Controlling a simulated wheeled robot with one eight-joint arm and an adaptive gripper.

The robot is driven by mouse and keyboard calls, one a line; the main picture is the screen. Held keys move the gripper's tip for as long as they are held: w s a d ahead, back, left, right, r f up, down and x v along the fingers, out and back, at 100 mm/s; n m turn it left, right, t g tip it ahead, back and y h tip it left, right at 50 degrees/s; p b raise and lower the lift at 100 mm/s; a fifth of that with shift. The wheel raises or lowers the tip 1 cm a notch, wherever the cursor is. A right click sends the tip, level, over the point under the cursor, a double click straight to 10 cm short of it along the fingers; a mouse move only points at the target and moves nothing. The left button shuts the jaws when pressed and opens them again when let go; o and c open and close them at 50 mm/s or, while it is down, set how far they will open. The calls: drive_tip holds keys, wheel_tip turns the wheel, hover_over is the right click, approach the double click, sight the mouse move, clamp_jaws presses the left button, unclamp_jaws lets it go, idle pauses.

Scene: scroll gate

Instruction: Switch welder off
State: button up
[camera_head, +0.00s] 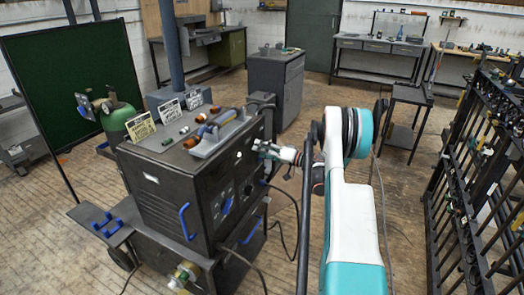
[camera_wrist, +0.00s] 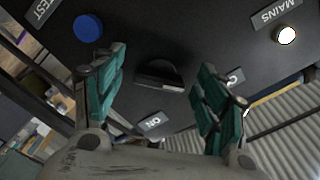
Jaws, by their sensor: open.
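The welder (camera_head: 165,208) is a dark grey box with blue handles, standing on a cart in the head view. My gripper (camera_head: 262,150) is at the upper part of its right-hand panel. In the wrist view, a black rotary switch knob (camera_wrist: 158,74) sits on the dark panel. My open gripper (camera_wrist: 160,68) has its green-padded fingers on either side of the knob, apart from it. An "ON" label (camera_wrist: 152,123) lies below the knob. Another label (camera_wrist: 235,77) is partly hidden by the right finger. I cannot tell which label the knob points to.
A blue button (camera_wrist: 88,27) marked TEST and a lit white lamp (camera_wrist: 287,35) marked MAINS flank the knob. Tools and cards lie on the welder's top. A black rack (camera_head: 470,170) stands at right; cables hang below the panel. Wooden floor (camera_head: 405,165) is open between.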

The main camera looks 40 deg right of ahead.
drive_tip(key=v, duration=1.1)
drive_tip(key=shift+s, duration=0.3)
drive_tip(key=shift+d, duration=0.15)
drive_tip(key=shift+w, duration=0.1)
